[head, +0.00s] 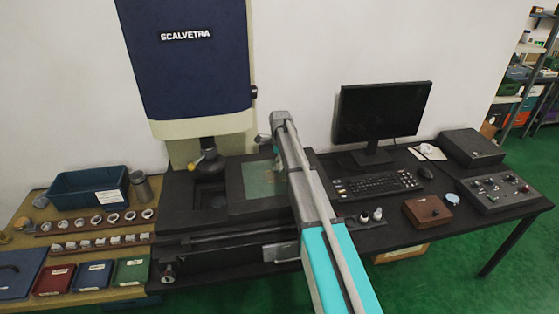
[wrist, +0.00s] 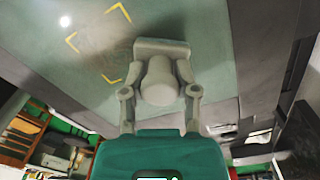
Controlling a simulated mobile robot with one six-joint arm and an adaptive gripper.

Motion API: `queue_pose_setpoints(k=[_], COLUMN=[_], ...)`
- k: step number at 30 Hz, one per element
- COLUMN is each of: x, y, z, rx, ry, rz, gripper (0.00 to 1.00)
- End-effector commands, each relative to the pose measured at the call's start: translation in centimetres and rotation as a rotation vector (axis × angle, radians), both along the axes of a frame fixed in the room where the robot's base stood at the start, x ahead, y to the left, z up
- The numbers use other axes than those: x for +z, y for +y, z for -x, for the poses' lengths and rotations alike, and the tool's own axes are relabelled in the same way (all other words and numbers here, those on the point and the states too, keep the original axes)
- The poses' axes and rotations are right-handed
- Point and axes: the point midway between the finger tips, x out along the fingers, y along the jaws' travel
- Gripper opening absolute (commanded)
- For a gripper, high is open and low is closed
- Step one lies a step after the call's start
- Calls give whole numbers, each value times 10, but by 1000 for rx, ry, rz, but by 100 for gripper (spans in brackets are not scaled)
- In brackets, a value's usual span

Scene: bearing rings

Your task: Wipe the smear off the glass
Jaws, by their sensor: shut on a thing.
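The glass plate (head: 256,184) is a greenish pane in the dark stage of the measuring machine. In the wrist view the glass (wrist: 212,28) fills the upper part, with yellow corner marks (wrist: 72,41) at upper left. A faint dull patch (wrist: 103,58) shows between the marks; I cannot tell smear from shadow. My gripper (wrist: 160,72) is shut on a pale wiping pad (wrist: 160,86) with a rounded grip and a wider flat end, right beside the marks. The pad is at or close over the glass; contact is unclear. In the head view my arm hides the pad.
The machine's blue column (head: 190,60) and probe head (head: 208,150) stand left of my arm. A monitor (head: 382,112), keyboard (head: 378,186) and control box (head: 493,190) are at right. Ring racks (head: 97,226) and a blue bin (head: 88,190) are at left.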

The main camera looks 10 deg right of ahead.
Motion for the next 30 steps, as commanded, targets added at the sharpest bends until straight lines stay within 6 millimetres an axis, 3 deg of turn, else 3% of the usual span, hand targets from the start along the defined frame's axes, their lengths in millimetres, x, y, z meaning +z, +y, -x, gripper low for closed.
queue_pose_setpoints(k=[9, 30], x=[1, 0], y=[0, 0], z=[22, 33], rx=[0, -1], ry=[2, 1], rz=[1, 2], gripper=[1, 1])
